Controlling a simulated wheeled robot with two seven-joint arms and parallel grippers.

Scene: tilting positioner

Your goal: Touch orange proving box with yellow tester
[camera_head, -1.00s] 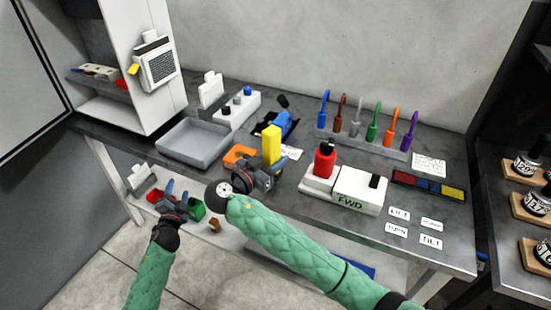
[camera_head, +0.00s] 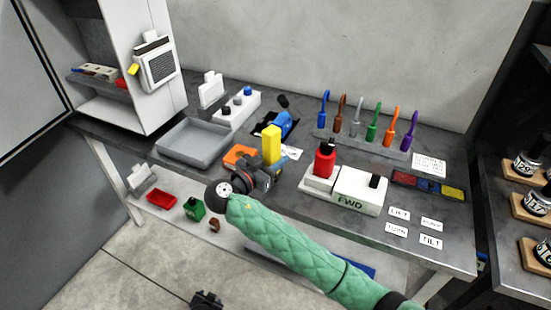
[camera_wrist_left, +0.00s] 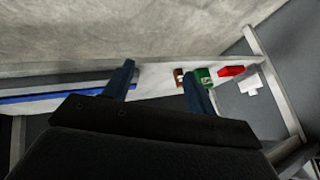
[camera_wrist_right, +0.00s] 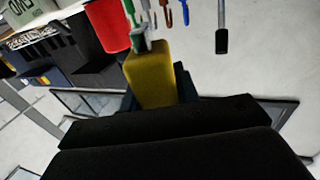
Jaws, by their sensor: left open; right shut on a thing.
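The yellow tester (camera_head: 271,144) stands upright in my right gripper (camera_head: 266,172), which is shut on it above the workbench. It also shows between the fingers in the right wrist view (camera_wrist_right: 152,78). The orange proving box (camera_head: 239,156) lies on the bench just left of the tester and behind my right gripper, which hides part of it. I cannot tell whether tester and box touch. My left gripper (camera_wrist_left: 158,80) is open and empty in the left wrist view. In the head view, only a dark part of it shows at the bottom edge.
A grey tray (camera_head: 194,143) is left of the box. A blue tool (camera_head: 281,124) lies behind the tester. A white FWD block (camera_head: 358,190) and a red part (camera_head: 325,162) stand right. Upright coloured tools line the back. Red and green bins (camera_head: 161,199) (camera_head: 194,209) sit on the lower shelf.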

